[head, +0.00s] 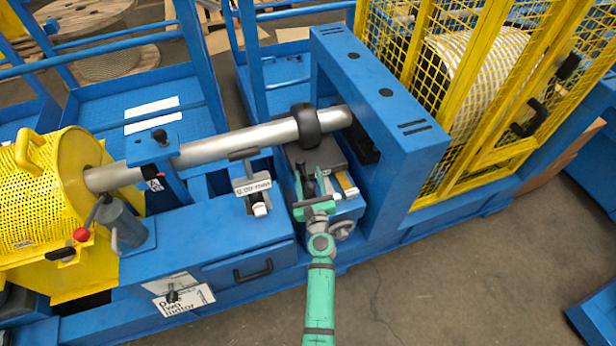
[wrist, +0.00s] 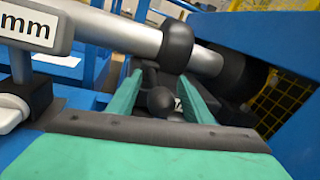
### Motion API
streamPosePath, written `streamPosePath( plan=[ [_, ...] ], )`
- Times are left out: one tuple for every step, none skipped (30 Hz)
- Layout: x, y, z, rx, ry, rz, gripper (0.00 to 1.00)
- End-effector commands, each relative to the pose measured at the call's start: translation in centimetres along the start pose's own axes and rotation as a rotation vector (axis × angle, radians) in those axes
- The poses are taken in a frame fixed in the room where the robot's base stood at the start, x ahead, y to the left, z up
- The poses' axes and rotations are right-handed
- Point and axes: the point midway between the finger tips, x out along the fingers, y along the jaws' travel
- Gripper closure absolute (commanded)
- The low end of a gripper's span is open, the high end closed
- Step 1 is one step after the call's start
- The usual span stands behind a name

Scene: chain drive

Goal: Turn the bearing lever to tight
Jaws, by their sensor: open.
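A dark lever with a round black knob (wrist: 161,100) stands between my open fingers in the wrist view; I cannot tell whether either finger touches it. I take it for the bearing lever, though no tight mark is readable. In the head view the dark lever (head: 309,186) is partly hidden by my gripper (head: 313,188). My green gripper, also in the wrist view (wrist: 160,82), is open around the knob and holds nothing. The lever sits below a grey shaft (head: 240,138) with a black collar (head: 306,125).
A blue frame upright (head: 400,150) rises close on the right, before a yellow mesh guard (head: 470,80). A small white label plate (head: 252,187) stands left of my gripper. A yellow perforated guard (head: 35,205) and a red knob (head: 82,234) are further left.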

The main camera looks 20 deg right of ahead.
Motion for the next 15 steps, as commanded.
streamPosePath(
  plan=[
    [0.25, -0.07, 0.00, 0.000, 0.000, -0.001, 0.54],
    [0.32, -0.08, -0.03, 0.000, 0.000, -0.001, 0.54],
    [0.38, -0.09, -0.04, 0.000, 0.001, -0.001, 0.54],
    [0.41, -0.07, -0.04, 0.000, 0.001, -0.001, 0.54],
    [0.43, -0.05, -0.04, 0.000, 0.001, -0.001, 0.54],
    [0.44, 0.01, -0.03, 0.000, 0.001, 0.000, 0.54],
    [0.44, 0.05, -0.02, 0.000, 0.000, 0.001, 0.54],
    [0.44, 0.10, -0.01, 0.000, 0.000, 0.001, 0.54],
    [0.44, 0.24, 0.02, 0.000, 0.000, 0.003, 0.54],
    [0.44, 0.27, 0.03, 0.000, 0.000, 0.003, 0.54],
    [0.44, 0.27, 0.03, 0.000, 0.000, 0.003, 0.57],
    [0.44, 0.27, 0.03, 0.000, 0.000, 0.003, 0.66],
    [0.45, 0.30, 0.04, 0.000, 0.000, 0.004, 0.73],
    [0.45, 0.32, 0.05, 0.000, 0.000, 0.004, 0.80],
    [0.46, 0.32, 0.05, 0.000, -0.001, 0.004, 0.90]
  ],
)
